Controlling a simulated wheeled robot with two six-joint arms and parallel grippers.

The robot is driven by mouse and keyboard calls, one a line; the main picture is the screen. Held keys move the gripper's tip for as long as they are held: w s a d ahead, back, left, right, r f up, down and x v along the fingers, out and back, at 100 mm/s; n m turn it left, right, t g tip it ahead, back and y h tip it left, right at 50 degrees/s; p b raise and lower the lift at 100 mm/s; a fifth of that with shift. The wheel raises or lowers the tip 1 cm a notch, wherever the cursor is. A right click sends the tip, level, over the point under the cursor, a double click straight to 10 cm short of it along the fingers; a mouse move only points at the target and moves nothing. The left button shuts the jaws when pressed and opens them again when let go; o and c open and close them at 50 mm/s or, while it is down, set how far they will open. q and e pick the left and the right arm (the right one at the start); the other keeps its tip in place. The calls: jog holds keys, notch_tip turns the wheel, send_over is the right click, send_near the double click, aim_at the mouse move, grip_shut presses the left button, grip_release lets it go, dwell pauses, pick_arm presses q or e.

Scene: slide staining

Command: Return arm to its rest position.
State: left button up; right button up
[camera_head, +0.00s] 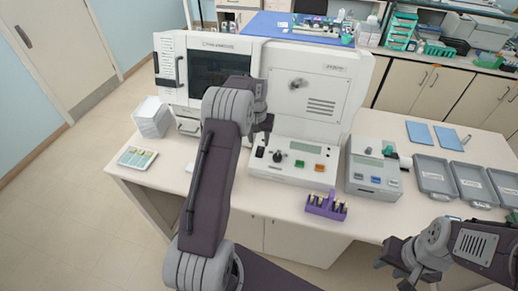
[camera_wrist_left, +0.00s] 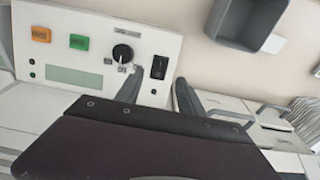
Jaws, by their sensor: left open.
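My left arm rises through the middle of the head view. Its gripper (camera_head: 264,124) is in front of the large white machine (camera_head: 318,95), above its control panel. In the left wrist view the two fingers of this gripper (camera_wrist_left: 158,92) stand apart with nothing between them. The panel (camera_wrist_left: 75,55) with its black knob, switch and coloured buttons lies beyond them. My right gripper (camera_head: 396,268) is low at the right of the head view, in front of the table edge; its jaw opening is unclear and no held thing shows.
A purple rack (camera_head: 326,206) with small vials stands at the table's front edge. A grey device (camera_head: 373,170) and grey trays (camera_head: 435,177) are to the right. The floor at left is clear.

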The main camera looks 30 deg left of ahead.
pick_arm(q)
jog(key=shift+s+r, duration=0.1)
jog(key=shift+r, duration=0.8)
